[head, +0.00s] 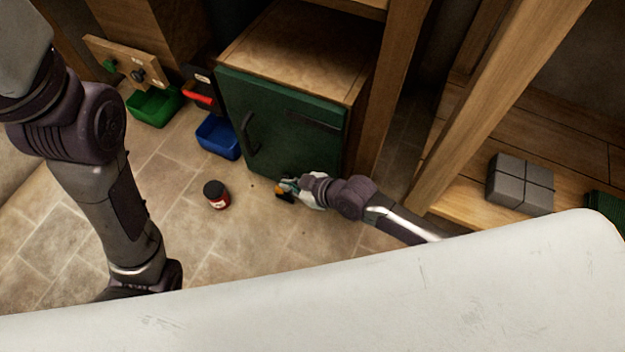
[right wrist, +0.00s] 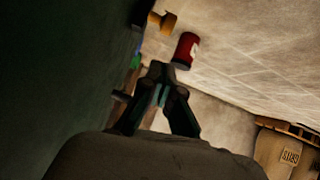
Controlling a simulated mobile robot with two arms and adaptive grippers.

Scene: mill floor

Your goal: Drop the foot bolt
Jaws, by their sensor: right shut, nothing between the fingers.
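The green door (head: 285,115) of a low wooden cabinet has a dark handle (head: 250,138) at its left and a dark bar near its top right. My right gripper (head: 284,188) is at the foot of this door, just above the floor. It is shut and empty; in the right wrist view (right wrist: 158,75) its fingertips meet, with the dark green door (right wrist: 60,70) close on the left. My left gripper is out of view.
A red can with a dark lid (head: 216,195) stands on the floor left of the gripper. A blue bin (head: 219,137) and a green bin (head: 153,107) are farther back. A wooden post (head: 390,90) and a shelf with a grey block (head: 520,184) are to the right.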

